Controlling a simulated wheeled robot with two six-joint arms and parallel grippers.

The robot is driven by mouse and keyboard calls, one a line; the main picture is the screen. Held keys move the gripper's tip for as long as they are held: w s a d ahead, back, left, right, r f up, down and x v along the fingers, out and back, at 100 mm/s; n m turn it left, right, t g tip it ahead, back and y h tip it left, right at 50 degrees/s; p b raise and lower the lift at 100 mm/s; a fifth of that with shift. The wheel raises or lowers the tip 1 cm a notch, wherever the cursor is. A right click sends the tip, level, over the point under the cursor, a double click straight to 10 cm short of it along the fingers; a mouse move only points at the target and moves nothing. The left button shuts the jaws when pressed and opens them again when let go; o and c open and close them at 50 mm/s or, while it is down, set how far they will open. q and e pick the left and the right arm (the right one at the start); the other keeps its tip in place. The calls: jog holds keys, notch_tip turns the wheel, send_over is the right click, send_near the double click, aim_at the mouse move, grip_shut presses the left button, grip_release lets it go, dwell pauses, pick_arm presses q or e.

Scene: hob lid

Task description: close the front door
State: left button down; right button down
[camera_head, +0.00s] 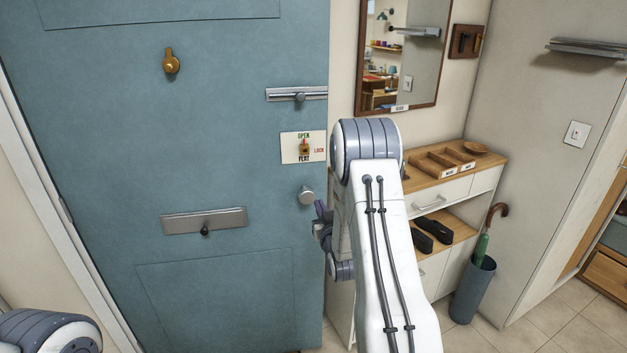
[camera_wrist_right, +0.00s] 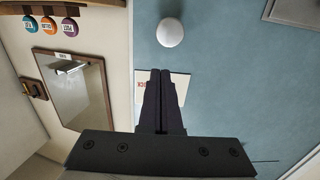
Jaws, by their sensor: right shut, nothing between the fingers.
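The front door (camera_head: 120,120) is a large teal panel that fills the left of the head view. Its right edge stands in front of the cream wall; I cannot tell how wide the gap is. A round silver knob (camera_head: 307,194) sits near that edge, below a lock plate (camera_head: 290,148) marked open and lock. My right gripper (camera_head: 322,226) is just below and right of the knob, partly hidden by my arm. In the right wrist view my right gripper (camera_wrist_right: 160,76) is shut and empty before the door (camera_wrist_right: 230,60), apart from the pale knob (camera_wrist_right: 170,32). My left gripper is out of view.
A silver bolt (camera_head: 296,94) and a letter plate (camera_head: 203,220) are on the door. A wooden-topped cabinet (camera_head: 487,158) stands right of my arm, with an umbrella bin (camera_head: 473,290) beside it. A mirror (camera_head: 420,75) hangs above. Tiled floor is clear at bottom right.

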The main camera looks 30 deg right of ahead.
jog(key=d, duration=0.1)
jog(key=p, duration=0.4)
send_near(312, 177)
jog(key=x, duration=0.5)
jog(key=shift+r, duration=0.15)
jog(key=shift+p+x, duration=0.4)
jog(key=shift+x, duration=0.55)
jog(key=shift+w, duration=0.1)
